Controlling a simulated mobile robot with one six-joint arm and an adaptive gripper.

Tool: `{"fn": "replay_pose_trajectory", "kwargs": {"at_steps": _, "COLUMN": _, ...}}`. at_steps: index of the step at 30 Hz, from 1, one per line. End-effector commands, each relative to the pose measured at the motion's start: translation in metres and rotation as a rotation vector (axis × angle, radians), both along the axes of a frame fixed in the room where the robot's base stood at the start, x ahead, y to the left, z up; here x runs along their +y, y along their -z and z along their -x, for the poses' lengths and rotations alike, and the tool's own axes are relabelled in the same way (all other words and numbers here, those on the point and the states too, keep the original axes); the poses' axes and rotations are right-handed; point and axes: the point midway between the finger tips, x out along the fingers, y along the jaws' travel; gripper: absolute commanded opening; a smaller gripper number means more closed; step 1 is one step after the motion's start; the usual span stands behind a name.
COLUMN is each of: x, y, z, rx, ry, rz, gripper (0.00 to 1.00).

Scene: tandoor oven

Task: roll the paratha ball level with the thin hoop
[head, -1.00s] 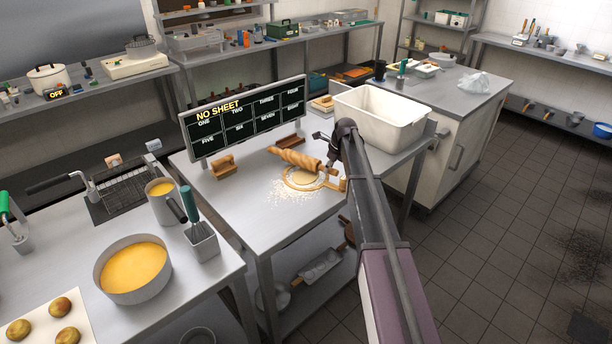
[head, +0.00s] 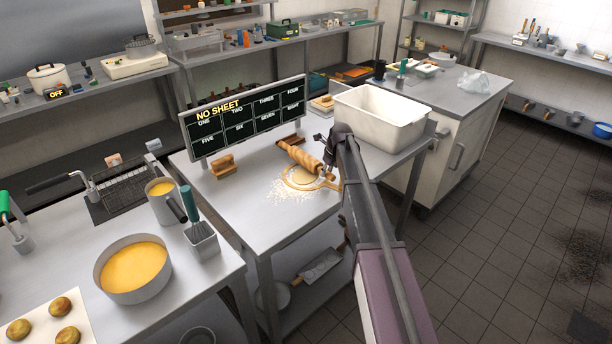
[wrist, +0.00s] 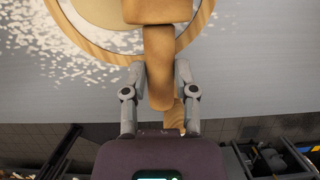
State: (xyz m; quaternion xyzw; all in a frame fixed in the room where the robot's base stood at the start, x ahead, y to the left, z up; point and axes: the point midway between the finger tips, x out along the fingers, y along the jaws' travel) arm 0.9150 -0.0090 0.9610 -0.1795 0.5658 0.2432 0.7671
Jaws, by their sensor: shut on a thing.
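My gripper (wrist: 160,88) is shut on one handle of the wooden rolling pin (head: 302,156). In the wrist view the handle (wrist: 159,62) runs up between the fingers to the pin's thick barrel at the top edge. The pale flat dough (head: 299,177) lies on the floured steel table inside a thin wooden hoop (head: 317,187). In the wrist view the dough (wrist: 98,14) and hoop (wrist: 84,43) are cut off by the top edge. The pin lies across the hoop and hides part of the dough. Whether it touches the dough cannot be told.
A dark board reading "NO SHEET" (head: 243,118) stands behind the work area. A wooden block (head: 223,166) sits left of the pin, a white bin (head: 380,117) right. The table's front left is clear. A pot of yellow liquid (head: 133,270) stands on the nearer counter.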

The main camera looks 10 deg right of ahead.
Motion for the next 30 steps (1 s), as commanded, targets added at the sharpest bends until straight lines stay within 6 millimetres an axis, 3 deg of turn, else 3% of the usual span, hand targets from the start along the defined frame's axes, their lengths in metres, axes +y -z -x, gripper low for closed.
{"fn": "replay_pose_trajectory", "kwargs": {"at_steps": 7, "x": 0.004, "y": 0.0, "z": 0.005, "rx": 0.0, "ry": 0.05, "rz": -0.001, "gripper": 0.0}}
{"fn": "replay_pose_trajectory", "kwargs": {"at_steps": 19, "x": 0.018, "y": 0.0, "z": 0.019, "rx": -0.001, "ry": 0.278, "rz": -0.001, "gripper": 0.0}}
{"fn": "replay_pose_trajectory", "kwargs": {"at_steps": 29, "x": 0.018, "y": 0.0, "z": 0.019, "rx": -0.001, "ry": 0.3, "rz": 0.0, "gripper": 0.0}}
{"fn": "replay_pose_trajectory", "kwargs": {"at_steps": 30, "x": 0.018, "y": 0.0, "z": 0.019, "rx": -0.001, "ry": 0.3, "rz": 0.0, "gripper": 0.49}}
